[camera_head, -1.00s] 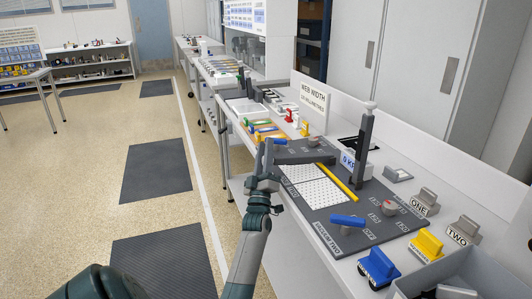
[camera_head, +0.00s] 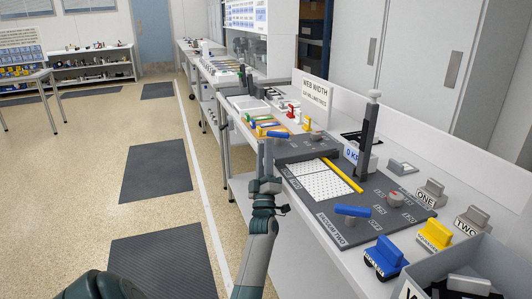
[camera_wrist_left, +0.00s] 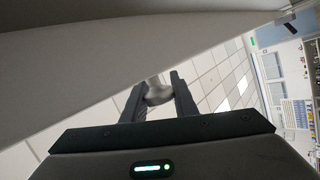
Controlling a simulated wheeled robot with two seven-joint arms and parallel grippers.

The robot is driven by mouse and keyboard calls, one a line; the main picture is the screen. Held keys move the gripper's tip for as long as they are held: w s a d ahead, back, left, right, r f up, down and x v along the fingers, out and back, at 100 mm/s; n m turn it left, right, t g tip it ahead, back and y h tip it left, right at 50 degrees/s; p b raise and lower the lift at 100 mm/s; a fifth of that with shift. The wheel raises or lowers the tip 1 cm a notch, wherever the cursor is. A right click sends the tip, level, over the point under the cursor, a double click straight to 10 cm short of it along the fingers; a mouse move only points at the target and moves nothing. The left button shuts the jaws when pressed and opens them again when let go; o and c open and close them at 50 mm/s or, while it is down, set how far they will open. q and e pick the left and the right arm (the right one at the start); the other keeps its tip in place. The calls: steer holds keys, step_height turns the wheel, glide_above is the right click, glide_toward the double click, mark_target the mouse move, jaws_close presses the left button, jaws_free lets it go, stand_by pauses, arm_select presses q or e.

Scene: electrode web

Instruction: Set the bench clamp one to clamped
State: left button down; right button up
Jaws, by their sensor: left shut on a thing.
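My left gripper (camera_head: 266,157) stands at the near left edge of the dark bench plate (camera_head: 313,203), fingers pointing up. In the left wrist view its fingers (camera_wrist_left: 158,100) are shut on a pale grey rounded knob (camera_wrist_left: 157,89). In the head view the fingers hide that knob. A dark flat block (camera_head: 308,149) lies on the plate just right of the fingers. A dark upright lever (camera_head: 367,140) with a pale knob on top stands farther right. I cannot read which of these is clamp one. My right gripper is not in view.
A blue handle (camera_head: 278,134) is just behind my fingers; another blue handle (camera_head: 352,210) is on the plate's near part. A yellow bar (camera_head: 343,175) lies beside the white perforated sheet (camera_head: 318,181). Blocks marked ONE (camera_head: 432,193) and TWO (camera_head: 472,222) stand at right.

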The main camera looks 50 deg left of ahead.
arm_select(q)
steer(key=shift+s+a+f, duration=0.2)
steer(key=c, duration=1.7)
jaws_free()
steer(key=shift+o, duration=1.3)
steer(key=shift+s+a, duration=0.25)
steer(key=shift+s, duration=0.05)
steer(key=b+v, duration=0.2)
steer(key=v, duration=1.5)
steer(key=shift+d, duration=0.2)
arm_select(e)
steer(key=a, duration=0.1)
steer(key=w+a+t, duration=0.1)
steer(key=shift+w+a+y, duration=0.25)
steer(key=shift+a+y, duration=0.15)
arm_select(q)
steer(key=shift+f, duration=0.15)
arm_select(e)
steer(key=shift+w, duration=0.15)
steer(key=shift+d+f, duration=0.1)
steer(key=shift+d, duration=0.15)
